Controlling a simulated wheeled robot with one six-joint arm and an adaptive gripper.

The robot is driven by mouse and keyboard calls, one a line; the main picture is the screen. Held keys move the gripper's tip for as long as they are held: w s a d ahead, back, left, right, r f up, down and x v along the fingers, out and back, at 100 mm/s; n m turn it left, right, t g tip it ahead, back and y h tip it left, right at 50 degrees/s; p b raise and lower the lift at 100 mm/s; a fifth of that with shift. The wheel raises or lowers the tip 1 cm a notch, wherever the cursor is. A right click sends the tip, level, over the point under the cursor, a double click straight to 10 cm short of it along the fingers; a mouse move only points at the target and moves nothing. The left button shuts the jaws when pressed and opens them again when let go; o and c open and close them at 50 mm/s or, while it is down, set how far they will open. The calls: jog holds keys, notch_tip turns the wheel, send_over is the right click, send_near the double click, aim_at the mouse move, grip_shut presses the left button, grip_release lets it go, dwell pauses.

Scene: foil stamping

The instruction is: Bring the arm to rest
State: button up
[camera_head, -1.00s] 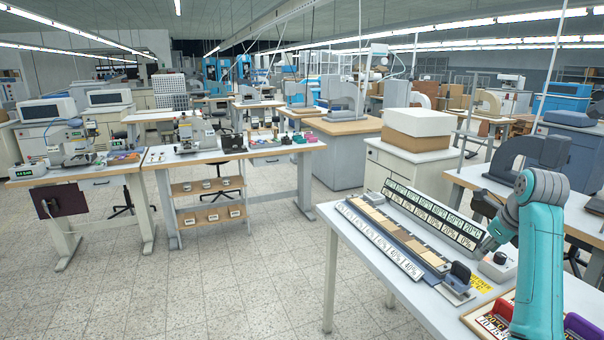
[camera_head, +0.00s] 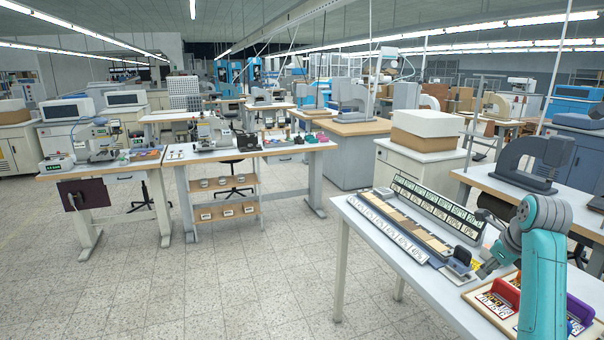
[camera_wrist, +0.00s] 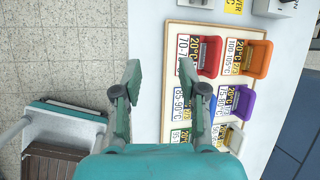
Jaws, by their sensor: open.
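My teal arm (camera_head: 543,270) rises at the right of the head view, bent at its top joint. In the head view my gripper (camera_head: 486,270) is small and partly hidden, near the tray's far corner.
The tray holds colored holders: red (camera_wrist: 209,55), orange (camera_wrist: 257,58), purple (camera_wrist: 243,104), with printed labels. On the table (camera_head: 365,232) stand long rows of temperature plates (camera_head: 436,208). The tiled floor (camera_head: 250,285) is open.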

jog(key=s+a+f+n+t, duration=0.1)
jog(key=a+f+n, duration=0.1)
jog(key=f, duration=0.5)
jog(key=s+a+f+n, duration=0.1)
jog(key=a+f, duration=0.2)
jog(key=f, duration=0.3)
jog(key=s+a+f+n+t+h, duration=0.1)
jog(key=s+a+f+n+t, duration=0.1)
jog(key=s+a+f+n, duration=0.5)
jog(key=s+a+f+n+t, duration=0.1)
jog(key=s+a+f+n, duration=0.35)
jog(key=s+f, duration=0.8)
jog(key=s+a+n+t, duration=0.1)
jog(key=s+a+n, duration=0.3)
jog(key=s, duration=0.5)
jog(key=s+a+n+t, duration=0.25)
jog(key=s+a, duration=0.25)
jog(key=s, duration=0.5)
jog(key=s+a+r+n+t+y, duration=0.1)
jog(key=s+a+r+n+t, duration=0.1)
jog(key=s+r+n, duration=0.7)
jog(key=s+a+r, duration=0.1)
jog(key=s+r, duration=0.5)
jog(key=s, duration=0.2)
jog(key=shift+s+r+n, duration=0.2)
jog(key=shift+n, duration=0.1)
jog(key=shift+a, duration=0.1)
